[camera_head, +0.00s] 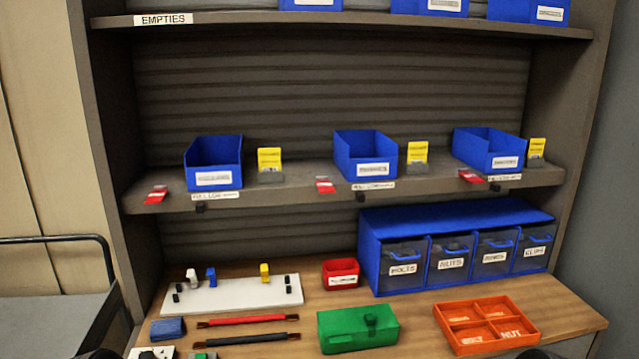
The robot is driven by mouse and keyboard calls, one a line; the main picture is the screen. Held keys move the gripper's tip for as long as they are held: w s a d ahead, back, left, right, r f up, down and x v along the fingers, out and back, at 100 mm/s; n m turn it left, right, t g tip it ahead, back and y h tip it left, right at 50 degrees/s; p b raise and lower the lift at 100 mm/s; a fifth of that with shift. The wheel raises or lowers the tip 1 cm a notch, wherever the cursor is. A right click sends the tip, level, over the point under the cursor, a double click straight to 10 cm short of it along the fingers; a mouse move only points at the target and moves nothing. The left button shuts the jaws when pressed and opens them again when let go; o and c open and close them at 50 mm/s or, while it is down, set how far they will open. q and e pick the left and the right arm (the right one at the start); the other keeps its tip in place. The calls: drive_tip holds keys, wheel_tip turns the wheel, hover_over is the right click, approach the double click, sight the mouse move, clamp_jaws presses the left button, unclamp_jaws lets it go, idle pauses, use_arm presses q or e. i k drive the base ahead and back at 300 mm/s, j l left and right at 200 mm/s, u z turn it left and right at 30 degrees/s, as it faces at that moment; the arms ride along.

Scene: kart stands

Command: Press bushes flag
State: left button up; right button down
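Three red flags sit along the front edge of the middle shelf: a left flag (156,194), a middle flag (324,185) and a right flag (470,176). Each is beside a blue bin: the left bin (214,160), the middle bin (365,155) and the right bin (488,148). The bins' white labels are too blurred to read surely, so I cannot tell which flag is for bushes. No gripper fingers show. Only dark rounded shapes, perhaps parts of my arms, cut into the bottom edge at left and right.
Yellow cards (269,159) stand beside the bins. The worktop below holds a white board (230,296), a red box (341,273), a green box (357,329), an orange tray (487,325) and a blue drawer unit (455,218). An upper shelf (340,22) overhangs the bins.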

sight(325, 186)
drive_tip(key=u, duration=1.55)
drive_tip(key=k+l, duration=0.15)
drive_tip(key=k, duration=0.15)
drive_tip(key=k+l, duration=0.1)
drive_tip(key=k, duration=0.2)
